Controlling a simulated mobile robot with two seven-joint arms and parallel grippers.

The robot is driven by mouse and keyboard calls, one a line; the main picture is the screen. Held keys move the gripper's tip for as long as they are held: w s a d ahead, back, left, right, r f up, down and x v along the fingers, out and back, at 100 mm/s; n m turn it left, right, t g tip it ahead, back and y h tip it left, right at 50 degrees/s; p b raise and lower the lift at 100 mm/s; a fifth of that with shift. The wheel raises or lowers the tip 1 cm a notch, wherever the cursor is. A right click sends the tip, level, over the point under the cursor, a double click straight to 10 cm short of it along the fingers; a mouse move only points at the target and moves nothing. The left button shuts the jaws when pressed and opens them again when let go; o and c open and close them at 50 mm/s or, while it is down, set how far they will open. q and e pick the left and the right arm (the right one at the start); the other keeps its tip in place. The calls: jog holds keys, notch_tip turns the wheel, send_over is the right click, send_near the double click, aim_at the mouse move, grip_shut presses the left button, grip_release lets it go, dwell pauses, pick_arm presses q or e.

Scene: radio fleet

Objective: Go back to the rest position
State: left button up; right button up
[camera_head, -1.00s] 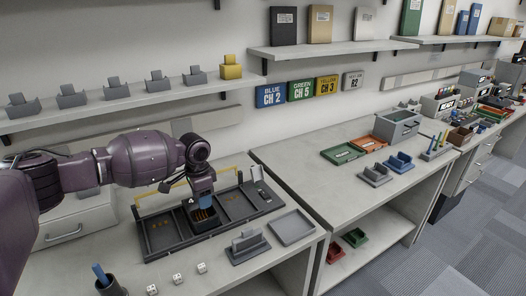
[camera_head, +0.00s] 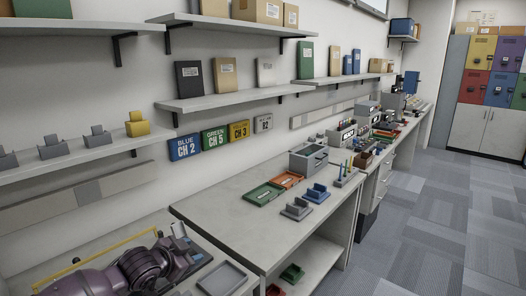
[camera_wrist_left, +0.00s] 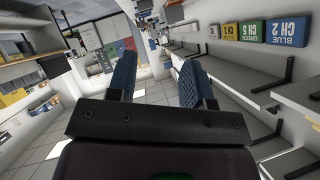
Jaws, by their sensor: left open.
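My left gripper (camera_wrist_left: 157,82) shows in the left wrist view with its two blue fingers apart. Nothing is between them. In the head view my purple left arm lies low in the bottom left corner, over the near bench; its fingers cannot be made out there. In the left wrist view the room appears upside down, with the channel signs (camera_wrist_left: 254,32) at the upper right, apart from the fingers. My right gripper is in neither view.
A light grey tray (camera_head: 222,279) lies on the near bench beside my arm. The second bench holds a green tray (camera_head: 264,194), a grey bin (camera_head: 308,160) and small holders (camera_head: 297,209). Wall shelves (camera_head: 235,96) run above. Carpeted floor (camera_head: 430,225) is open at the right, with lockers (camera_head: 490,75) beyond.

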pick_arm(q)
jog(key=s+a+f+n+y, duration=0.2)
jog(key=s+f, duration=0.4)
jog(key=s, duration=0.5)
jog(key=s+a+f+n+y, duration=0.1)
jog(key=s+a+f+n, duration=0.2)
jog(key=s+f, duration=0.4)
jog(key=s+a+f+n+y, duration=0.2)
jog(key=s+f, duration=0.5)
jog(key=s, duration=0.8)
jog(key=a+n, duration=0.1)
jog(key=n, duration=0.1)
jog(key=shift+s+a+n+y, duration=0.2)
jog(key=shift+n+y, duration=0.1)
